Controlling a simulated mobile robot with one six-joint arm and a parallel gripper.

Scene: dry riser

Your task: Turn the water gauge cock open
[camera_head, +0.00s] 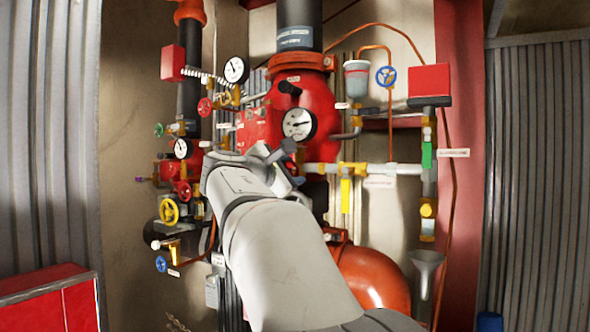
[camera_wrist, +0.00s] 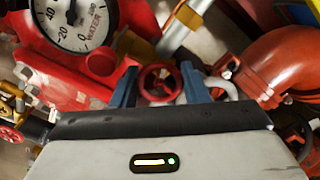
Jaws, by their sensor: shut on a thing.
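The water gauge cock shows in the wrist view as a small red handwheel (camera_wrist: 159,83) between my gripper's two blue-grey fingers. My gripper (camera_wrist: 158,74) is shut on this wheel, with a finger at each side. The white water gauge (camera_wrist: 75,22), marked WATER, is above and left of the wheel. In the head view the gauge (camera_head: 299,124) is on the red valve body (camera_head: 305,95). My arm and gripper hide the cock there. How far the cock is turned cannot be told.
An orange-red pipe elbow (camera_wrist: 275,62) is close to the right of my gripper in the wrist view. In the head view, gauges and coloured handwheels crowd the left, including a yellow one (camera_head: 169,211). A white pipe (camera_head: 390,169) runs to the right.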

